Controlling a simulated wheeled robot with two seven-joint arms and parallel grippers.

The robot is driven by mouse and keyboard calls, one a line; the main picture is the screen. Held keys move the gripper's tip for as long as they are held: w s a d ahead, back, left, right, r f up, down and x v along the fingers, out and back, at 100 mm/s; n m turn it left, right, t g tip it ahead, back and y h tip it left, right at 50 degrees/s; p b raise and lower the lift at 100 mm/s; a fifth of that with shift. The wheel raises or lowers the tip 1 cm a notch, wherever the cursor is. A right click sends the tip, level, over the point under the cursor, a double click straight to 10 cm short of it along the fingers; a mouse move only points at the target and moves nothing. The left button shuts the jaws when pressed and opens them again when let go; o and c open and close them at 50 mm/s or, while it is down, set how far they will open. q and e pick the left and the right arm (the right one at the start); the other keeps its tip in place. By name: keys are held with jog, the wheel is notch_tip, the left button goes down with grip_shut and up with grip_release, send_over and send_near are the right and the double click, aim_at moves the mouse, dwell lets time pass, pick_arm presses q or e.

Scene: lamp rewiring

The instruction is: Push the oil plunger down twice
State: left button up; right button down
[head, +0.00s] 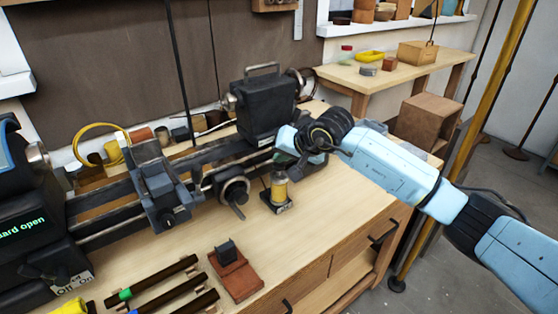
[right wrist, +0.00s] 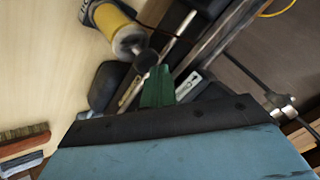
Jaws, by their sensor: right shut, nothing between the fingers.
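The oiler (head: 279,190), a small yellow jar with a metal top, stands upright on a dark base on the bench, in front of the lathe. In the right wrist view the yellow jar (right wrist: 112,20) shows at the top, with its dark round plunger knob (right wrist: 146,61) toward the camera. My right gripper (head: 284,160) is shut and empty, above the oiler. Its green fingers (right wrist: 158,82) appear just beside the knob in the right wrist view; I cannot tell if they touch. My left gripper is not in view.
The lathe tailstock (head: 264,105) stands just behind my right gripper. A handwheel (head: 233,188) is left of the oiler. Dark rods (head: 165,284) and a reddish block (head: 235,276) lie at the front. The bench right of the oiler is clear.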

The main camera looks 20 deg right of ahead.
aim_at(282, 166)
jog(key=shift+f+b, duration=0.4)
jog(key=shift+f, duration=0.1)
jog(key=shift+r, duration=0.15)
dwell(0.4)
jog(key=shift+r+p, duration=0.6)
jog(key=shift+r, duration=1)
jog(key=shift+r, duration=0.1)
notch_tip(282, 166, up, 5)
jog(key=shift+f+p, duration=0.1)
jog(key=shift+p, duration=1)
